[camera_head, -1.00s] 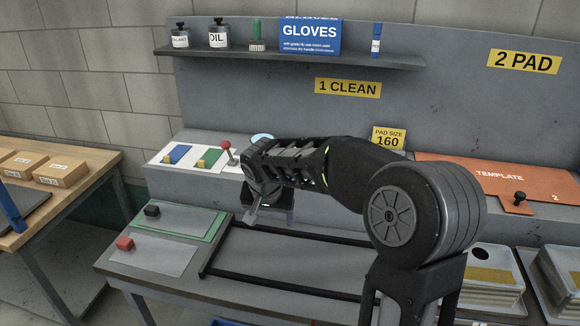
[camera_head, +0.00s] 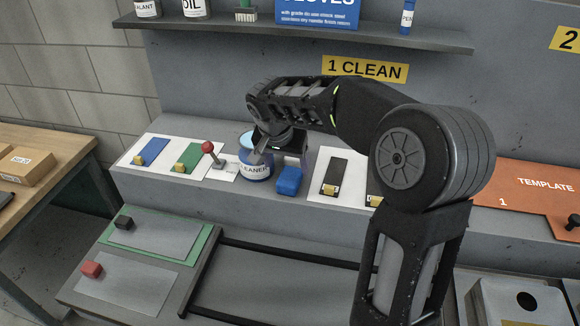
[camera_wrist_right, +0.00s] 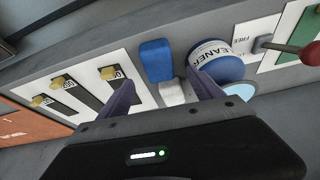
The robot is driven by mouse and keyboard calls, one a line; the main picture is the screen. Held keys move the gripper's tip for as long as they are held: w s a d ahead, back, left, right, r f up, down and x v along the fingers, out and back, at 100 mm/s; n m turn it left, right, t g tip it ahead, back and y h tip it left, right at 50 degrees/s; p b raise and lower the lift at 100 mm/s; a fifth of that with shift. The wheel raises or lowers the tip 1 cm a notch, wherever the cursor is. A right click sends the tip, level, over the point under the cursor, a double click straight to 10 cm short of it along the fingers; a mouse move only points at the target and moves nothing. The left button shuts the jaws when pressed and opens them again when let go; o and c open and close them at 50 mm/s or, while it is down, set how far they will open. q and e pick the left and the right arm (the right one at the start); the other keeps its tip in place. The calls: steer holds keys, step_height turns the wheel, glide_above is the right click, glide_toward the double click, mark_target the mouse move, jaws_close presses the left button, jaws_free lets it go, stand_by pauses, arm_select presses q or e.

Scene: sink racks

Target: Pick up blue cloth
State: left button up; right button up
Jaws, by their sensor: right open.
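The blue cloth (camera_head: 289,181) is a small folded blue block on the grey ledge, just right of the blue-and-white cleaner can (camera_head: 256,172). My right gripper (camera_head: 283,157) is open and empty, above and behind the cloth and beside the can. In the right wrist view the cloth (camera_wrist_right: 157,61) lies just beyond the gap between the two fingertips (camera_wrist_right: 163,80), with a whitish piece (camera_wrist_right: 172,93) nearer the gripper. The can (camera_wrist_right: 217,63) is close to the finger on the right there. My left gripper is not in view.
A red-knobbed lever (camera_head: 208,147) stands left of the can. A white panel with a dark strip (camera_head: 335,173) lies right of the cloth. The shelf (camera_head: 290,32) and grey back wall are behind. The lower black-railed surface (camera_head: 290,285) is clear in its visible part.

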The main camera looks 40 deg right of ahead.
mark_target(289, 176)
steer(key=shift+s+a+r, duration=0.1)
steer(key=shift+s+a, duration=0.05)
steer(key=shift+s, duration=0.05)
steer(key=shift+b+x, duration=0.65)
steer(key=shift+x, duration=0.5)
steer(key=shift+f, duration=0.25)
steer(key=shift+w, duration=0.1)
steer(key=b+x, duration=0.2)
steer(key=x, duration=0.2)
steer(key=shift+d+f+b, duration=0.25)
steer(key=shift+f+b, duration=0.05)
steer(key=shift+f, duration=0.05)
steer(key=shift+w+d+f, duration=0.1)
steer(key=shift+d+f, duration=0.05)
steer(key=shift+f, duration=0.05)
